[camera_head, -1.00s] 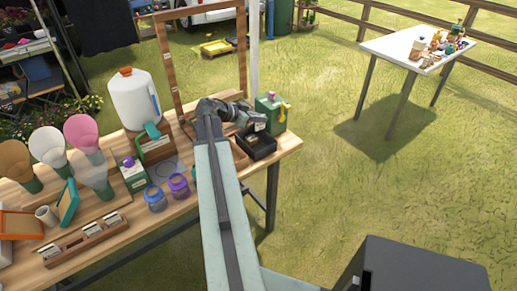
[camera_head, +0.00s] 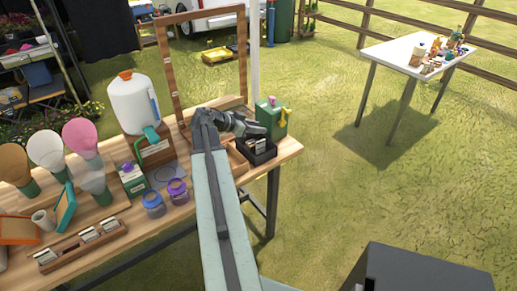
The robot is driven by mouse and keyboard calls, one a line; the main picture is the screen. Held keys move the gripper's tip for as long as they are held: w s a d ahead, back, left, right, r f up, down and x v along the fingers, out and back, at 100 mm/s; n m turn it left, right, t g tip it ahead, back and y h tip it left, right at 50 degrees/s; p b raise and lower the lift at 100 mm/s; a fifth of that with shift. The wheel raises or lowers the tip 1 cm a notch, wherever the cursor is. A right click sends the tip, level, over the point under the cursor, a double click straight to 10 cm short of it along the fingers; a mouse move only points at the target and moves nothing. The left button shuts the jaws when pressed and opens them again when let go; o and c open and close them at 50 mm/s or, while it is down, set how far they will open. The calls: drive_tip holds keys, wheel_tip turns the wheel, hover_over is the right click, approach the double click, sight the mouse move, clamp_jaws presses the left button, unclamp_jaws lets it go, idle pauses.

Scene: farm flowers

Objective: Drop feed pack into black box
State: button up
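The black box (camera_head: 246,153) stands on the right end of the wooden table. A pale pack with a dark edge (camera_head: 260,145), which looks like the feed pack, sits inside the box, partly hidden by its walls. My gripper (camera_head: 262,131) is just above the box and appears apart from the pack. Its fingers look open and empty, though they are small in this view. My arm comes up from the bottom and hides part of the table left of the box.
A wooden frame (camera_head: 168,70) rises behind my arm. A white jug (camera_head: 133,104), purple jars (camera_head: 177,191) and a wooden rack (camera_head: 75,250) with similar packs are to the left. A white table (camera_head: 398,55) stands far right on open grass.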

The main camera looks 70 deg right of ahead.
drive_tip(key=p+v, duration=0.2)
drive_tip(key=v, duration=0.4)
drive_tip(key=shift+a, duration=0.1)
